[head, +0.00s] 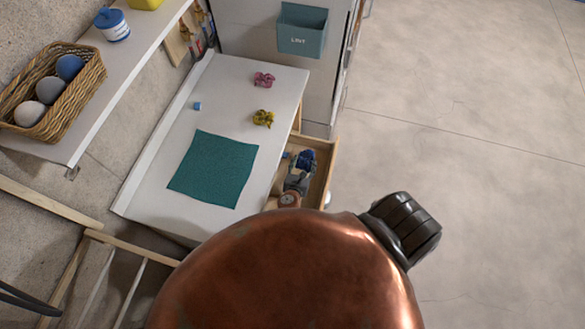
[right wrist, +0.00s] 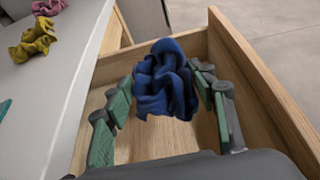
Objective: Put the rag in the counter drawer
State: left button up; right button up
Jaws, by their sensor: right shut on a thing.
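The rag is a crumpled dark blue cloth (right wrist: 166,80) between the green-padded fingers of my right gripper (right wrist: 168,86). The gripper is shut on it. In the head view the rag (head: 305,158) and the right gripper (head: 299,172) are inside the outline of the open wooden counter drawer (head: 325,165). The drawer also shows in the right wrist view (right wrist: 262,85), with bare wooden floor around the rag. I cannot tell whether the rag touches the floor. My left gripper is not in view.
The white counter (head: 245,85) carries a teal mat (head: 213,168), a pink crumpled cloth (head: 264,79), a yellow one (head: 263,118) and a small blue block (head: 197,105). A shelf with a wicker basket (head: 78,112) is at left. The floor at right is clear.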

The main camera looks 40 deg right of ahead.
jog(key=b, duration=0.1)
send_over(294, 169)
jog(key=f, duration=0.5)
jog(key=shift+s+f, duration=0.2)
jog(key=shift+f, duration=0.1)
jog(key=shift+w+a+f+b, duration=0.15)
jog(key=shift+f+b, duration=0.45)
jog(key=shift+f, duration=1.1)
jog(key=shift+f, duration=0.2)
jog(key=o, duration=0.9)
jog(key=shift+o, duration=0.2)
